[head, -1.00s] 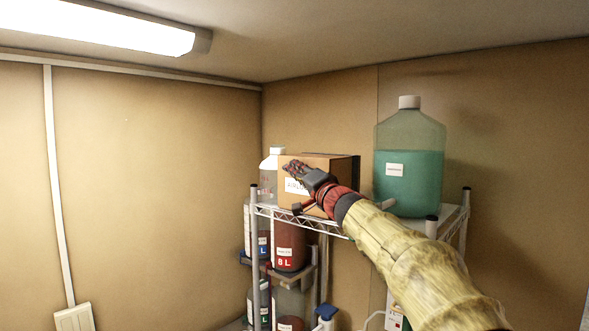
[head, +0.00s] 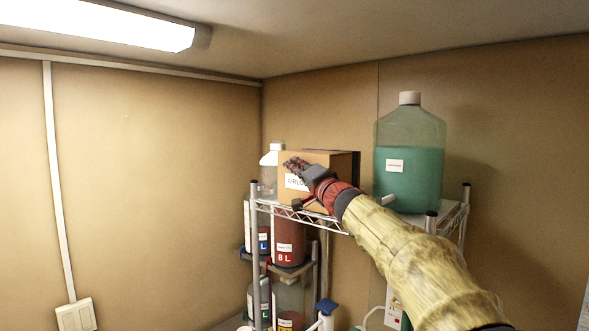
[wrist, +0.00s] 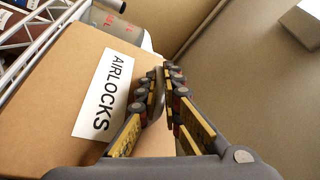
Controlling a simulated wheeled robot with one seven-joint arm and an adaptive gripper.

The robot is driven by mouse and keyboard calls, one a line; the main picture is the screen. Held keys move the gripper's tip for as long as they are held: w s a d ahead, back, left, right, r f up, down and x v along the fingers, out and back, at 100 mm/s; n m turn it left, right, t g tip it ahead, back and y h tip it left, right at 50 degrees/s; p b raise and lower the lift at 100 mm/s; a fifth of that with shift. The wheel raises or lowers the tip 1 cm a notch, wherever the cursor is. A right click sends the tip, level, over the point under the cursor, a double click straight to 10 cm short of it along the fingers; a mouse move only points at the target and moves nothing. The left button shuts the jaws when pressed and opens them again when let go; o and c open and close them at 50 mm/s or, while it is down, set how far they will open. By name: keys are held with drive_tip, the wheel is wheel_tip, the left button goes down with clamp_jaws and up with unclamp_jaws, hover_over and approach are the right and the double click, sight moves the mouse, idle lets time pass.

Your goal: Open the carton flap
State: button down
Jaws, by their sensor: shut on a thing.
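The brown carton (head: 318,158) sits on the top shelf of the wire rack. Its white AIRLOCKS label (wrist: 103,93) shows clearly in the wrist view, where the carton (wrist: 60,80) fills the left half. My gripper (head: 292,164) is in front of the carton in the head view, and my arm hides part of its front. In the wrist view my gripper (wrist: 165,85) has its fingers close together at the carton's edge beside the label. A thin greyish piece shows between the fingers, seemingly at the flap's edge. I cannot tell whether the flap is lifted.
A large jug of green liquid (head: 408,178) stands right of the carton, close to my forearm. A white-capped clear bottle (head: 268,172) stands just left of it. The wire rack (head: 340,222) holds more bottles below. Open room lies left of the rack.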

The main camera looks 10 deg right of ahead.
drive_tip(key=shift+a+f+b, duration=0.1)
drive_tip(key=shift+f+b, duration=0.15)
drive_tip(key=shift+b, duration=0.25)
drive_tip(key=s+a+f+n+y+b, duration=0.2)
drive_tip(key=f+n+b, duration=0.2)
drive_tip(key=b, duration=0.8)
drive_tip(key=s+a+f+n+g+y+b, duration=0.1)
drive_tip(key=f+n+b, duration=0.4)
drive_tip(key=b, duration=0.7)
drive_tip(key=s+a+f+n+y+b, duration=0.2)
drive_tip(key=a+f+n+y+b, duration=0.2)
drive_tip(key=b, duration=0.9)
drive_tip(key=shift+s+a+f+n+y, duration=0.3)
drive_tip(key=shift+s+a+f+n, duration=0.1)
drive_tip(key=shift+n, duration=1.2)
drive_tip(key=c, duration=2.2)
unclamp_jaws()
drive_tip(key=shift+c, duration=0.2)
drive_tip(key=shift+s+d+r, duration=0.1)
drive_tip(key=shift+s, duration=0.05)
